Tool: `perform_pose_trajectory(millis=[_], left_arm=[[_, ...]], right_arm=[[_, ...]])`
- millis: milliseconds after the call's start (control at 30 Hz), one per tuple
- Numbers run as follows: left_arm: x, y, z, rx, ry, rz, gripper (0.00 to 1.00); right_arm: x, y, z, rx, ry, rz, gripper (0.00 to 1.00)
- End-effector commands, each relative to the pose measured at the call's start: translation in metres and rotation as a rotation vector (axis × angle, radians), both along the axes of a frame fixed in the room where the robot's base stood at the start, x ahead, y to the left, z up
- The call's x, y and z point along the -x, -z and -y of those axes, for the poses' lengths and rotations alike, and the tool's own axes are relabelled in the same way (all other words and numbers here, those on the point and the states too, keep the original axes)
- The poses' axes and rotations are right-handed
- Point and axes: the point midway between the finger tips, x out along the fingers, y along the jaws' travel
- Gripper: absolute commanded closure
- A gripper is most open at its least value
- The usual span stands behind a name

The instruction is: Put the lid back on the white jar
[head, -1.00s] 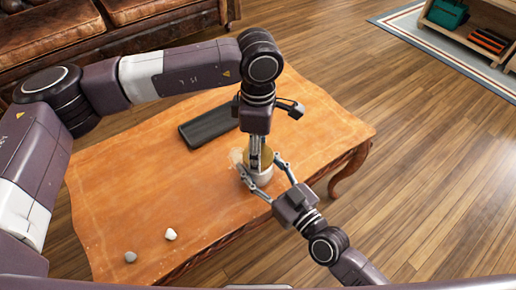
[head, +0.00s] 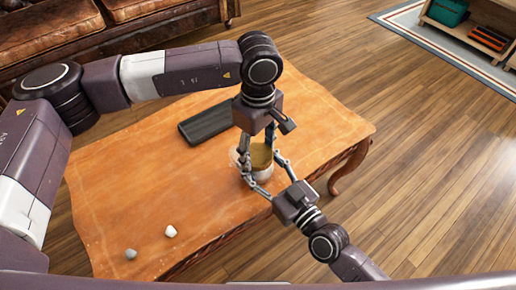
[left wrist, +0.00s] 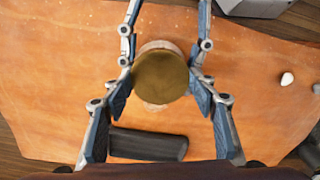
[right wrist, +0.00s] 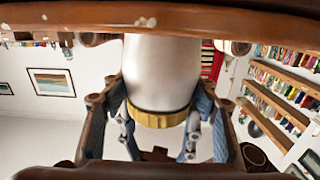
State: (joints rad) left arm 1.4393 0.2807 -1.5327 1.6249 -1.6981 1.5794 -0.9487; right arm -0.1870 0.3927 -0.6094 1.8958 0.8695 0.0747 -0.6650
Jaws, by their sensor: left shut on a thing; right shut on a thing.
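The white jar (head: 264,176) stands upright near the table's right front edge. Its round brass-coloured lid (head: 262,157) sits at the jar's top; the lid fills the middle of the left wrist view (left wrist: 160,77). In the right wrist view the picture is inverted, and the lid (right wrist: 160,118) lies in line with the jar body (right wrist: 162,70), with no clear gap. My left gripper (head: 257,150) comes from above, shut on the lid's sides. My right gripper (head: 260,167) reaches from the front right, shut around the jar just below the lid. Fingers partly hide the jar.
A long dark box (head: 208,123) lies behind the jar on the wooden table (head: 130,190). Two small pale stones, one whitish (head: 171,231) and one greyer (head: 131,254), lie near the front edge. A leather sofa (head: 60,40) stands behind.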

Motion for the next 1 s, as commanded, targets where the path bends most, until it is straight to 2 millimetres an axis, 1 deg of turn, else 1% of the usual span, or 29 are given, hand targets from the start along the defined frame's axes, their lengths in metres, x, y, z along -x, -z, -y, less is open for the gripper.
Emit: perform_pose_trajectory(millis=[33,300,900,1000], left_arm=[[-0.0003,-0.0006,-0.0002,0.000,0.081,0.001,0.64],[-0.0004,-0.0006,0.0000,0.000,0.566,0.000,0.64],[-0.0004,0.0000,0.0003,0.001,1.640,0.001,0.64],[-0.0003,0.0001,0.0003,0.000,1.796,0.000,0.64]], right_arm=[[0.0000,0.0004,0.0002,0.001,0.000,0.000,1.00],[0.0000,0.0004,0.0002,0.001,0.000,0.000,1.00],[-0.0001,0.0007,0.0003,0.001,0.000,-0.002,1.00],[-0.0002,0.0007,0.0004,0.001,0.000,-0.002,1.00]])
